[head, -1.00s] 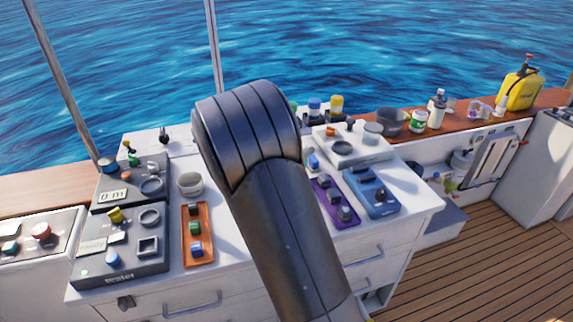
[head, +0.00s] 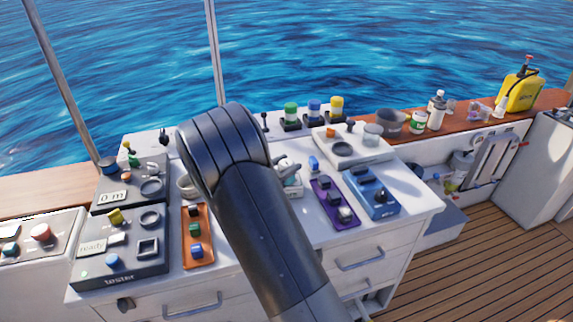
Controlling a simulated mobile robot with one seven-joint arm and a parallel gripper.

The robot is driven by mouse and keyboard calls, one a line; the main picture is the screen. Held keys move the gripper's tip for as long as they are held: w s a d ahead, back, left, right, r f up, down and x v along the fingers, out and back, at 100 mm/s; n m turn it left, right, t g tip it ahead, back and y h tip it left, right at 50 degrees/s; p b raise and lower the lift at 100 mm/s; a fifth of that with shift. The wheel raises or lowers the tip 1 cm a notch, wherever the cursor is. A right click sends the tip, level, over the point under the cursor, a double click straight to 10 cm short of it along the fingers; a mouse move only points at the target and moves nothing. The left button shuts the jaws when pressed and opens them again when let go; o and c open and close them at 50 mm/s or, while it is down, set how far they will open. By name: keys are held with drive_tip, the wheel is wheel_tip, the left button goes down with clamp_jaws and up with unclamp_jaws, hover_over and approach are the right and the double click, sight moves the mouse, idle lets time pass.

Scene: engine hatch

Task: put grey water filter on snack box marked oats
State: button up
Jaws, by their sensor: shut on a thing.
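My arm rises through the middle of the head view, and its rounded dark joint blocks part of the white console top. My gripper is hidden behind the arm, so its hold cannot be seen. I cannot pick out a grey water filter or a snack box marked oats. A small pale thing (head: 290,172) shows partly at the arm's right edge; I cannot tell what it is. A pale round thing (head: 186,186) shows partly at the arm's left edge.
A dark tester panel (head: 118,268), an orange tray (head: 198,246), a purple tray (head: 333,204) and a blue device (head: 371,192) sit on the console. A grey bowl (head: 391,122), bottles and a yellow sprayer (head: 519,91) stand on the wooden ledge. The deck at right (head: 470,265) is clear.

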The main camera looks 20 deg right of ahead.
drive_tip(key=o, duration=1.1)
drive_tip(key=shift+r, duration=0.1)
drive_tip(key=v, duration=1.2)
drive_tip(key=s+d+r+m+g+y, duration=0.35)
drive_tip(key=s+d+m, duration=0.2)
drive_tip(key=s, duration=0.25)
drive_tip(key=s+d+r+m+g+y, duration=0.3)
drive_tip(key=s+d+m+g, duration=0.1)
drive_tip(key=s+m, duration=0.25)
drive_tip(key=s+a+r+m+t+y, duration=0.2)
drive_tip(key=s+m+y, duration=0.3)
drive_tip(key=s, duration=0.3)
drive_tip(key=s+a+r+m+t+y, duration=0.3)
drive_tip(key=s+m, duration=0.3)
drive_tip(key=s, duration=0.2)
drive_tip(key=shift+a+r+y, duration=0.6)
drive_tip(key=shift+a+y, duration=0.25)
